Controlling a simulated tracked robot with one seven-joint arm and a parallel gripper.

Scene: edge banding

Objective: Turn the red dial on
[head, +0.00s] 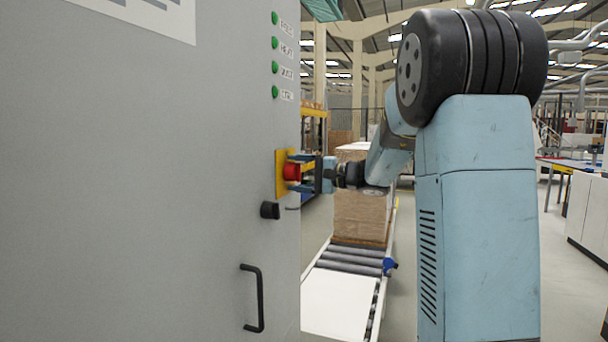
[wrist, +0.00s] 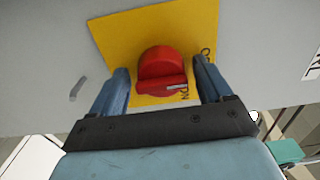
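The red dial (head: 291,172) sits on a yellow plate (head: 281,174) on the side of the grey cabinet. In the wrist view the red dial (wrist: 162,72) has a raised grip bar with a light pointer mark toward its right end. Lettering on the yellow plate (wrist: 128,38) beside the pointer reads "ON" in part; another letter shows further up at the right edge. My gripper (head: 297,171) is at the dial. In the wrist view my gripper (wrist: 162,82) is open, with one blue finger on each side of the dial and visible gaps to it.
A black knob (head: 270,210) and a black handle (head: 254,298) are on the cabinet (head: 150,180) below the dial. Several green lamps (head: 275,68) run up its edge. A roller conveyor (head: 352,258) with stacked boards (head: 361,215) stands behind.

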